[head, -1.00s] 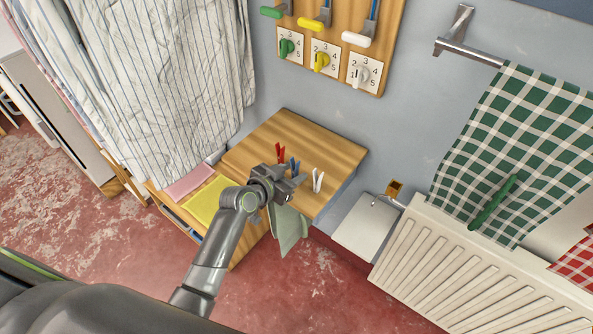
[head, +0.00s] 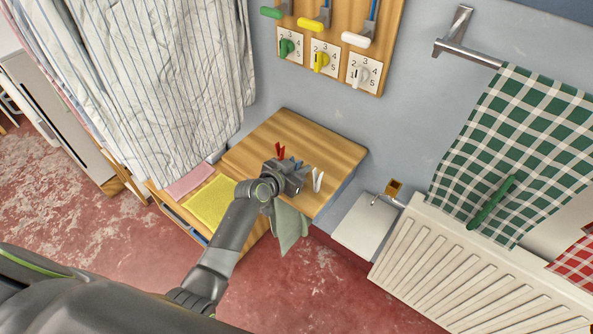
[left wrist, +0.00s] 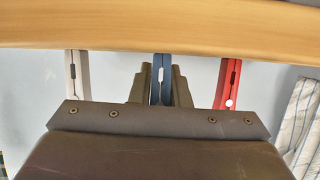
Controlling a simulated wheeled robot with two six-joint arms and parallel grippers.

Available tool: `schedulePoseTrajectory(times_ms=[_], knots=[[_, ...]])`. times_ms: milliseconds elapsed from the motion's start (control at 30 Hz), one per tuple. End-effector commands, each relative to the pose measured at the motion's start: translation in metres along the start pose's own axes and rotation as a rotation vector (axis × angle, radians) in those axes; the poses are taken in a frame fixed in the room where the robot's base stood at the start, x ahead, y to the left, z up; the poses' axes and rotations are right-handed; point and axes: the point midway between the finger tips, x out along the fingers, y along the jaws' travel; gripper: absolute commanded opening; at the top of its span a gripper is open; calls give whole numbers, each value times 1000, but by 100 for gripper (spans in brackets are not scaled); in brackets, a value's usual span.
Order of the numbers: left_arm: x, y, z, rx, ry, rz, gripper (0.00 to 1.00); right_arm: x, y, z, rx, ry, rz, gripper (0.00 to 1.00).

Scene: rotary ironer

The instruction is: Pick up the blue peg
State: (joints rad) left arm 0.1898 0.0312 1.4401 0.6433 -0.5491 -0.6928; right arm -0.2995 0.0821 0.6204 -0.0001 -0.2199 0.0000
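The blue peg (left wrist: 160,78) stands between the two fingers of my left gripper (left wrist: 161,84) in the left wrist view. The fingers lie close against both its sides, with no clear gap. In the head view my left gripper (head: 296,178) is at the front part of the wooden top (head: 325,150) and mostly hides the blue peg. A red peg (head: 280,151) stands behind it to the left, and a white peg (head: 318,180) stands just to its right. Both flank it in the left wrist view, white (left wrist: 76,76) left and red (left wrist: 229,87) right. My right gripper is not in view.
A green cloth (head: 289,226) hangs below my left gripper. Yellow (head: 211,203) and pink cloths lie to the left, near hanging striped shirts (head: 160,80). A white radiator (head: 470,270) and a green checked towel (head: 520,140) are at the right. The wooden top's back is clear.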

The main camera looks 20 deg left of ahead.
Motion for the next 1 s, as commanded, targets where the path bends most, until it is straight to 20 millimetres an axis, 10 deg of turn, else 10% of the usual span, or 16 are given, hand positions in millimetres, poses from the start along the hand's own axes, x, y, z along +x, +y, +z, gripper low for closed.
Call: schedulePoseTrajectory(times_ms=[567, 1000], knots=[[-2, 0, -5, 1, 0, 0, 0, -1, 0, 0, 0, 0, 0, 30], [-31, -2, -74, 3, 3, 0, 0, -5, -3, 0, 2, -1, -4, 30]])
